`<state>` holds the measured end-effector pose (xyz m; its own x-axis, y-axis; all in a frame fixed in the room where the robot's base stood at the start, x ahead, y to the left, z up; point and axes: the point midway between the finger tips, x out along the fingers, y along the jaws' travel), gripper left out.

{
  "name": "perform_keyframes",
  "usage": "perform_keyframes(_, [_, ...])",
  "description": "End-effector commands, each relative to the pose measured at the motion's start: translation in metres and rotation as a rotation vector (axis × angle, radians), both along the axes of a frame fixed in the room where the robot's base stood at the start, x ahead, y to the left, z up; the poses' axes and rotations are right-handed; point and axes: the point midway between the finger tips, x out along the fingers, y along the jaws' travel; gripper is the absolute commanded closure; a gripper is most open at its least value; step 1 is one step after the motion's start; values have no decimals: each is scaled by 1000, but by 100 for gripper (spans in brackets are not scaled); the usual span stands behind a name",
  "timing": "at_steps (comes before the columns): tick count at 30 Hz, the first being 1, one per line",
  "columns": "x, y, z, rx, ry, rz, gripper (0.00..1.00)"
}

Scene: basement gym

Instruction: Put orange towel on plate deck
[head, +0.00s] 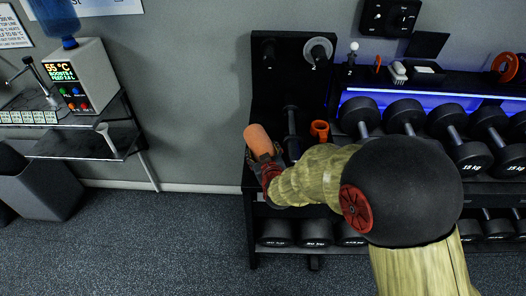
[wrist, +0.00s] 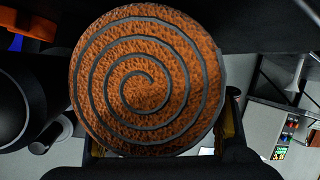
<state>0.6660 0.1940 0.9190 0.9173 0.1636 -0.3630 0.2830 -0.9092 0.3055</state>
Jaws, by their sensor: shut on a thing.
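The orange towel (head: 259,138) is rolled up and stands out from my gripper (head: 265,160) at the left end of the black rack. In the wrist view the towel's spiral end (wrist: 148,82) fills the middle, between my fingers, which are shut on it. It hides most of what lies beyond. I cannot tell for certain which surface is the plate deck; a black upright panel with a plate on a peg (head: 318,52) stands behind the towel, above the rack's left end.
An orange cup-like thing (head: 320,130) stands just right of the towel. Dumbbells (head: 405,115) line the rack to the right, with more (head: 317,232) below. A water dispenser (head: 80,80) stands on a shelf at left.

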Motion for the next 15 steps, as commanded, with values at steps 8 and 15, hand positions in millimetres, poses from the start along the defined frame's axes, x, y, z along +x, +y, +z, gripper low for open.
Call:
perform_keyframes(8, [0,0,-1,0,0,0,25])
perform_keyframes(15, [0,0,-1,0,0,0,20])
